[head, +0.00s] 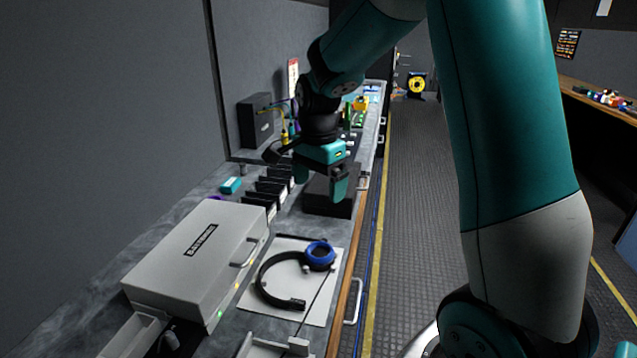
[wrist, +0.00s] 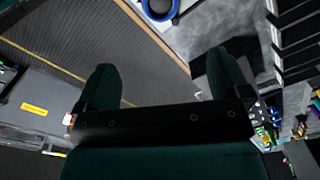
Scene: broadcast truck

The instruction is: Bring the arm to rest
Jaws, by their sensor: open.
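My gripper (head: 322,182) hangs from my teal arm over the counter (head: 222,268), above and near a black box (head: 330,198). In the wrist view my gripper (wrist: 168,85) has its two dark teal fingers wide apart, with nothing between them. The arm is bent, with its upper link reaching in from the top of the head view.
A grey case (head: 190,255) stands on the counter, left of a white mat (head: 318,313) bearing a black and blue ring-shaped item (head: 282,297). Several black upright slots (head: 268,190) stand behind. The aisle floor (head: 415,200) to the right is clear.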

